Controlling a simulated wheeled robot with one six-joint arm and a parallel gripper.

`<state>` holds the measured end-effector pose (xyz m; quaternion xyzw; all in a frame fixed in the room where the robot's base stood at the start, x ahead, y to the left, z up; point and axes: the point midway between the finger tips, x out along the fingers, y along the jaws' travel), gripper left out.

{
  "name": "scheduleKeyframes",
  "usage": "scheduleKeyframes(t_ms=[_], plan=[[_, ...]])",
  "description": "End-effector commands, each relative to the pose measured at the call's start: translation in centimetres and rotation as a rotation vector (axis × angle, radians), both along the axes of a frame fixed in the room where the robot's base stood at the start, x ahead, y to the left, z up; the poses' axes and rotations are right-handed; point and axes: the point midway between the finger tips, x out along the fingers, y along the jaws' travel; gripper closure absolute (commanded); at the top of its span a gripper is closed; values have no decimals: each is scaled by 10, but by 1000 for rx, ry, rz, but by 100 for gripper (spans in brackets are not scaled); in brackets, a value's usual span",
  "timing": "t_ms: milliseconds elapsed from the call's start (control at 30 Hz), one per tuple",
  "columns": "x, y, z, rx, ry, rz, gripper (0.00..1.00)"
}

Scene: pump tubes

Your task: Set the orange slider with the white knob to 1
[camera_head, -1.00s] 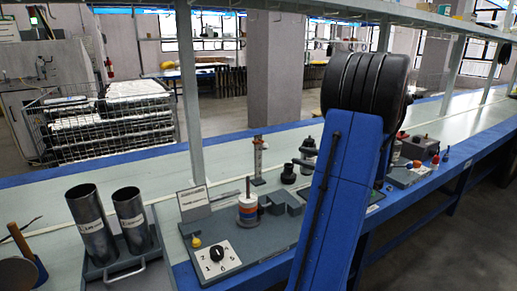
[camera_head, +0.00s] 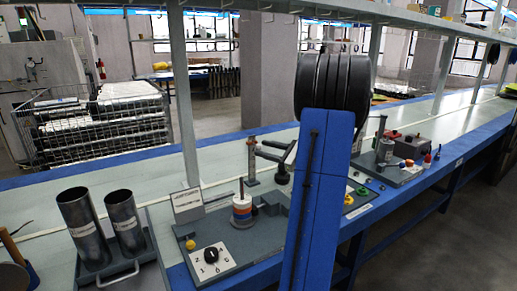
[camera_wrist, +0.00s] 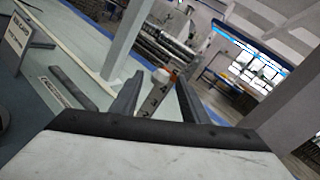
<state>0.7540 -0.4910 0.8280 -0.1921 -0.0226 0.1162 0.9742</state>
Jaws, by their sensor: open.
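The upright slider post (camera_head: 252,163) stands at the back of the grey board. In the wrist view its white knob (camera_wrist: 160,75) and a bit of orange slider (camera_wrist: 173,77) show at the upper end of a pale scale plate (camera_wrist: 151,101). The scale's marks are too blurred to read. My gripper (camera_head: 262,149) is open, its fingers pointing toward the post in the head view. In the wrist view my gripper (camera_wrist: 158,92) has one dark finger on each side of the scale, with the knob between and just beyond the tips. I cannot tell whether they touch.
The grey board (camera_head: 215,230) also holds a stack of coloured rings (camera_head: 242,211), a numbered dial plate (camera_head: 211,260), a yellow knob (camera_head: 190,244) and a sign (camera_head: 187,200). Two metal cylinders (camera_head: 84,225) stand at left. A shelf upright (camera_head: 184,110) rises behind the board.

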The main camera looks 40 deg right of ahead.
Motion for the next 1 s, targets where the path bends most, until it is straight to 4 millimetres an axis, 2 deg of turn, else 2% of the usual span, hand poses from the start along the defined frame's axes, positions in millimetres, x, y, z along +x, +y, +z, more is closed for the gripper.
scheduleKeyframes(t_ms=[100, 300, 633, 667, 800, 833, 1000], plan=[[16, 5, 0, 0, 0, 2, 58], [31, 7, 1, -1, 0, 0, 58], [33, 8, 0, -1, -1, -1, 58], [33, 8, 0, -1, -1, -1, 61], [33, 8, 0, -1, 0, 0, 94], [33, 9, 0, -1, 0, 1, 100], [33, 9, -2, 1, 0, 3, 100]])
